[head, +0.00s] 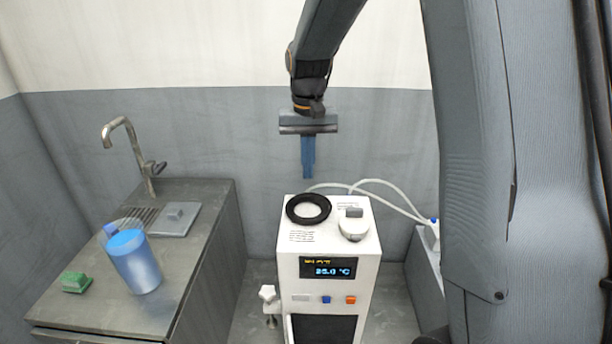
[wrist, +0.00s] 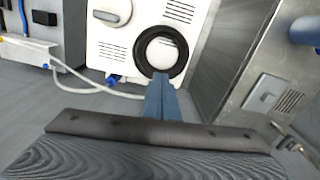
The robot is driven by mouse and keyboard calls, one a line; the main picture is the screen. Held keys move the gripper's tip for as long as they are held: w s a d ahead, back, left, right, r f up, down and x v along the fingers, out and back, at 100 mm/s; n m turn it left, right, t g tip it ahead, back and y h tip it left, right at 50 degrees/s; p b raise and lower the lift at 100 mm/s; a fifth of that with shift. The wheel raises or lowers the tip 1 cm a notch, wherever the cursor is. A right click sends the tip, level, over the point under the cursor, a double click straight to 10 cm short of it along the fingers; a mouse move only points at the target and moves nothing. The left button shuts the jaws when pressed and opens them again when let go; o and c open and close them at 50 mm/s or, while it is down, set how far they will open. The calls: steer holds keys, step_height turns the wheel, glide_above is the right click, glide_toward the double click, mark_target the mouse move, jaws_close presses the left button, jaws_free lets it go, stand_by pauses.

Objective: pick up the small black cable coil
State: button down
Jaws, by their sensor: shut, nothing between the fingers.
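The small black cable coil (head: 309,208) is a black ring lying flat on top of a white machine (head: 292,268), at the left of its top face. In the wrist view the coil (wrist: 161,52) lies just beyond the fingertips, around a pale round area. My gripper (head: 308,172) is above and behind the machine's top, pointing down, apart from the coil. Its blue fingers (wrist: 161,80) are together with nothing between them. In the wrist view the fingertips overlap the coil's near edge in the picture.
A grey lidded part (head: 353,224) sits right of the coil on the machine. White hoses (head: 385,190) run from its back to the right. At left stands a sink counter (head: 205,225) with a tap (head: 135,150), a blue jug (head: 135,262) and a green sponge (head: 75,282).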

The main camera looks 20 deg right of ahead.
mark_target(309, 232)
steer(key=f, duration=0.2)
steer(key=f+p, duration=0.1)
steer(key=f, duration=0.2)
steer(key=f+p, duration=0.1)
steer(key=f, duration=0.2)
steer(key=shift+s+a, duration=0.15)
steer(key=shift+a, duration=0.15)
steer(key=s, duration=0.1)
steer(key=s+p, duration=0.1)
steer(key=s, duration=0.1)
steer(key=shift+a+f, duration=0.25)
steer(key=shift+f, duration=0.1)
steer(key=shift+s+a+f+p, duration=0.1)
steer(key=shift+s+f+p, duration=0.05)
steer(key=shift+s+p, duration=0.3)
steer(key=s, duration=0.1)
steer(key=s+p, duration=0.1)
steer(key=s, duration=0.3)
steer(key=shift+s+a+p, duration=0.15)
steer(key=shift+a+p, duration=0.2)
steer(key=shift+a, duration=0.05)
steer(key=shift+s+a, duration=0.1)
steer(key=shift+a, duration=0.2)
steer(key=shift+w+d, duration=0.2)
steer(key=shift+d, duration=0.05)
